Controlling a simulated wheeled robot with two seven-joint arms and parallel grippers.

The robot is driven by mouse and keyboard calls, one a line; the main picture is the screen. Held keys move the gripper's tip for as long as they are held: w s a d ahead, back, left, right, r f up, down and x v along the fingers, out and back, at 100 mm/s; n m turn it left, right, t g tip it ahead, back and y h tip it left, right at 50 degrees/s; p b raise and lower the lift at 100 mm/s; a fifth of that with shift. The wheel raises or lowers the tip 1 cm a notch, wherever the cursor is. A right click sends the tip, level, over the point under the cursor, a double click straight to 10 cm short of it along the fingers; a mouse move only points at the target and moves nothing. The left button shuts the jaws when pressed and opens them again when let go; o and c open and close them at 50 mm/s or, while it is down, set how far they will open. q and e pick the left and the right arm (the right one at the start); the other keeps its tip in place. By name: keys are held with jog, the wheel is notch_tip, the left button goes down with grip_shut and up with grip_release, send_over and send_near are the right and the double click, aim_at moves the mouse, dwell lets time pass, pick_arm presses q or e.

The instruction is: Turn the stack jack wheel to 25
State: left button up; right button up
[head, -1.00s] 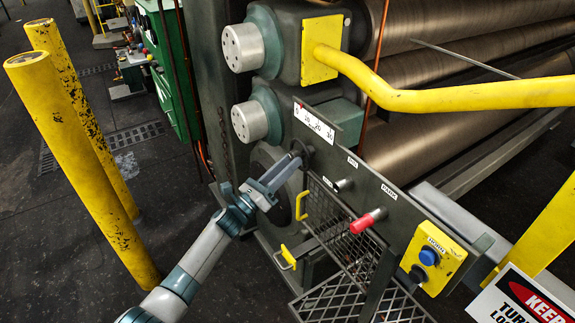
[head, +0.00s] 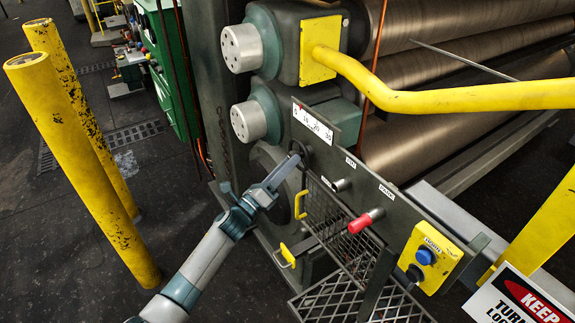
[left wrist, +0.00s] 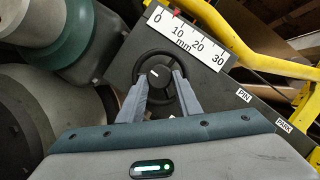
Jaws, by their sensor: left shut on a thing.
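The stack jack wheel (left wrist: 158,54) is a small black handwheel with a round hub (left wrist: 155,75) that bears a white mark. It sits on the dark panel below a white mm scale (left wrist: 187,40) marked 0 to 30. A red pointer (left wrist: 175,13) stands at the scale's upper edge between 0 and 10. My left gripper (left wrist: 160,80) is shut on the wheel, one finger on each side of the hub. In the head view, the left gripper (head: 293,161) reaches the wheel and partly hides it. My right gripper is not in view.
The panel (head: 360,190) also carries a PIN knob, a red-handled PARK lever (head: 366,221) and a yellow box with a blue button (head: 426,256). A yellow rail (head: 440,98) crosses above. A mesh guard (head: 340,225) hangs below. Yellow posts (head: 75,170) stand at left.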

pick_arm(q)
jog(key=o, duration=1)
jog(key=shift+o, duration=0.2)
jog(key=shift+s+a+f, duration=0.1)
jog(key=shift+a, duration=0.05)
jog(key=b+v, duration=0.5)
jog(key=v, duration=1.2)
jog(key=shift+b, duration=0.35)
jog(key=shift+a+f, duration=0.1)
